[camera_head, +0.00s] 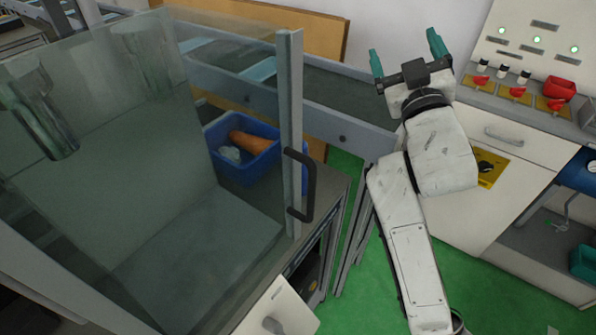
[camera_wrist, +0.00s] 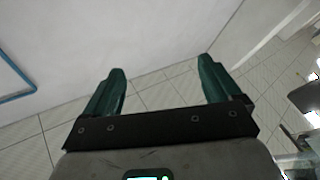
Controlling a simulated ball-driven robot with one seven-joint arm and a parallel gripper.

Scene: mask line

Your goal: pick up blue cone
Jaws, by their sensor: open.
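My gripper (camera_head: 405,50) is raised at the upper right of the head view, with its two green fingers spread apart and nothing between them. The wrist view shows the same open fingers (camera_wrist: 161,68) in front of a pale wall and tiled floor. I cannot make out a blue cone in either view. A blue bin (camera_head: 262,183) stands left of my gripper, partly behind the glass panel. It holds an orange, cone-like object (camera_head: 250,142) lying on its side and a pale bluish crumpled item (camera_head: 229,154). My gripper is well apart from the bin.
A glass panel (camera_head: 120,160) with a dark handle (camera_head: 306,185) fills the left. A conveyor (camera_head: 320,95) runs behind the bin. A white cabinet with a control panel (camera_head: 540,40) stands at right. Green floor (camera_head: 380,290) shows between them.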

